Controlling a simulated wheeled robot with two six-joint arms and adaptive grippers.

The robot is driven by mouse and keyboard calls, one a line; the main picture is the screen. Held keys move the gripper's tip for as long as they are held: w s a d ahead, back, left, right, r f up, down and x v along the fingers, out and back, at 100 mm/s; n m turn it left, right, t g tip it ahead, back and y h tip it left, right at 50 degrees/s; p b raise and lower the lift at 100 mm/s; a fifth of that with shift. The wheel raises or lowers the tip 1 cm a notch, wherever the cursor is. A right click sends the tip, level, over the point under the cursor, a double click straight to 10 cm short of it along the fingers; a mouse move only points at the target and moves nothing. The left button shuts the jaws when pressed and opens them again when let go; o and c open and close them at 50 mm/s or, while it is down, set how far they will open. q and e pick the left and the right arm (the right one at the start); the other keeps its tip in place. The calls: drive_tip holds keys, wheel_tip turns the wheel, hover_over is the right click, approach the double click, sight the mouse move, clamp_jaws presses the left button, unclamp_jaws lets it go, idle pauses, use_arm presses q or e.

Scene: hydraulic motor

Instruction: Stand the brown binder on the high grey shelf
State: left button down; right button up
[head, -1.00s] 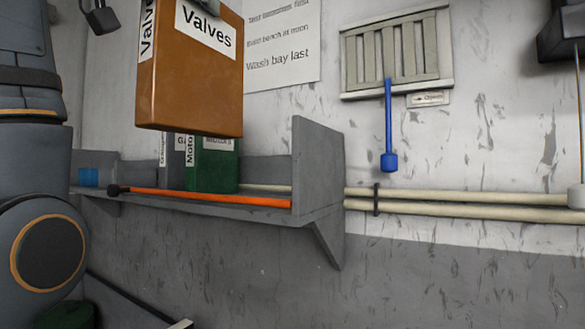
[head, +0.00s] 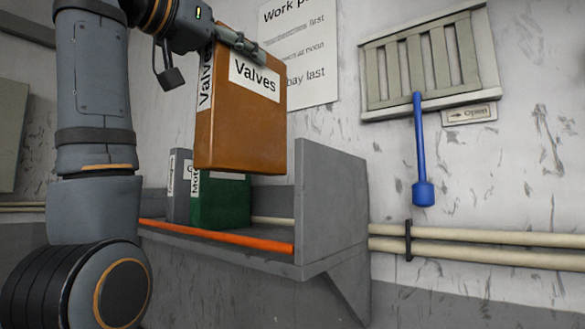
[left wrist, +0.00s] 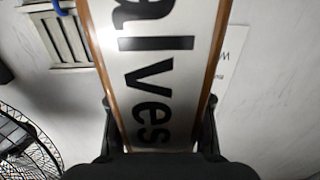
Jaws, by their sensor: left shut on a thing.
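The brown binder (head: 240,125), labelled "Valves", hangs upright in the air in the head view, above the shelf. My left gripper (head: 243,47) is shut on its top part. In the left wrist view the binder (left wrist: 155,75) runs up between the two dark fingers. The grey shelf (head: 330,205) is on the wall below, with an upright end panel at its right. The binder's bottom edge is above the shelf board and overlaps the green binder behind it in the picture. My right gripper is not in view.
A green binder (head: 222,203) and a grey binder (head: 180,187) stand on the shelf. An orange bar (head: 215,236) runs along the shelf's front edge. A blue lever (head: 422,160) hangs from a wall vent (head: 425,60), right of the shelf. Pale pipes (head: 480,240) run along the wall.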

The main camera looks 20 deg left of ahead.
sight(280, 97)
use_arm(q)
drive_tip(key=w+d+f, duration=0.1)
drive_tip(key=w, duration=0.2)
drive_tip(key=w+d+f+p, duration=0.1)
drive_tip(key=w, duration=0.2)
drive_tip(key=w+d+f+p, duration=0.1)
drive_tip(key=w+d+f, duration=0.1)
drive_tip(key=w, duration=0.1)
drive_tip(key=w+d+f+p, duration=0.1)
drive_tip(key=w+f+p, duration=0.2)
drive_tip(key=f, duration=0.5)
drive_tip(key=shift+w+d+f, duration=0.25)
drive_tip(key=shift+d, duration=0.05)
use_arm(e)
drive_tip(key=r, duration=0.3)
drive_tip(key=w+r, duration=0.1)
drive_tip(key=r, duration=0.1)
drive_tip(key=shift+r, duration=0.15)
use_arm(q)
drive_tip(key=shift+d+f, duration=0.1)
drive_tip(key=shift+f, duration=0.05)
drive_tip(key=c, duration=0.8)
unclamp_jaws()
drive_tip(key=shift+s, duration=0.1)
drive_tip(key=shift+o, duration=0.2)
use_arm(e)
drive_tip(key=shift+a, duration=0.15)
